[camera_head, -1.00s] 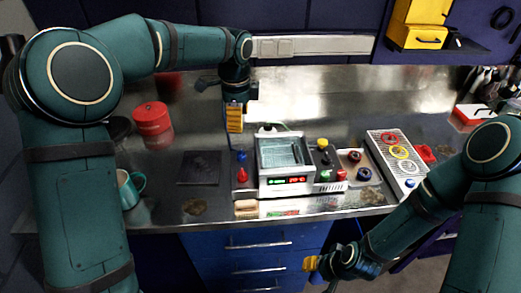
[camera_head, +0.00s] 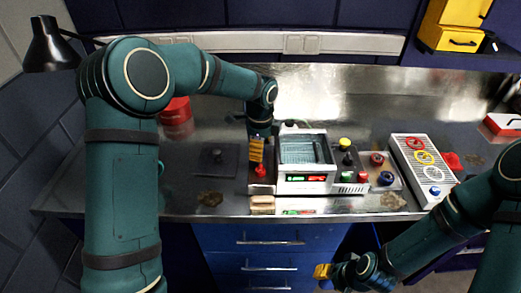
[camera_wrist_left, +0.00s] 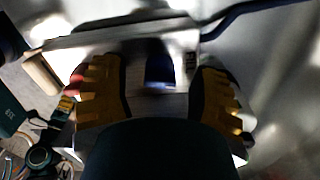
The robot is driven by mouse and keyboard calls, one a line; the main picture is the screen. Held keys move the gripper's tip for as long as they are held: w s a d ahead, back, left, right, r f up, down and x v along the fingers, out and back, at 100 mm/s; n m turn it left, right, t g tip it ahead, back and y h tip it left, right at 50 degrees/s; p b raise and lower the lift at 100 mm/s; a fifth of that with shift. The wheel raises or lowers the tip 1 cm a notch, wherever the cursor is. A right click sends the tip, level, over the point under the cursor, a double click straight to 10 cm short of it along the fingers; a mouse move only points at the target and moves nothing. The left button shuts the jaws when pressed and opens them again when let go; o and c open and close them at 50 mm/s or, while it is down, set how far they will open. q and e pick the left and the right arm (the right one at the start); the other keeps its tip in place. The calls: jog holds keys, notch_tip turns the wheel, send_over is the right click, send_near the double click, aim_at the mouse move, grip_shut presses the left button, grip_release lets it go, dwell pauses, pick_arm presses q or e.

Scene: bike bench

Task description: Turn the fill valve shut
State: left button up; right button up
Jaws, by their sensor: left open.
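The ultrasonic-style bath unit (camera_head: 305,158) stands on the steel bench with a narrow panel on its left side. A red knob (camera_head: 259,172) is on that panel, near the front. A blue knob or lever (camera_wrist_left: 158,72), perhaps the fill valve, shows blurred between my left fingers in the left wrist view. My left gripper (camera_head: 256,150) points down over the panel, just behind the red knob, and hides the blue part in the head view. Its yellow fingers are apart (camera_wrist_left: 160,95), one each side of the blue part; contact cannot be told. My right gripper (camera_head: 323,271) is low before the bench.
A dark square plate (camera_head: 217,161) lies left of the unit, with a red can (camera_head: 176,110) behind. Right of it are a tray with knobs (camera_head: 385,178) and a grey rack with coloured rings (camera_head: 424,158).

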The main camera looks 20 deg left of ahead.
pick_arm(q)
jog(key=shift+f, duration=0.3)
grip_shut()
jog(key=shift+n, duration=1.5)
grip_release()
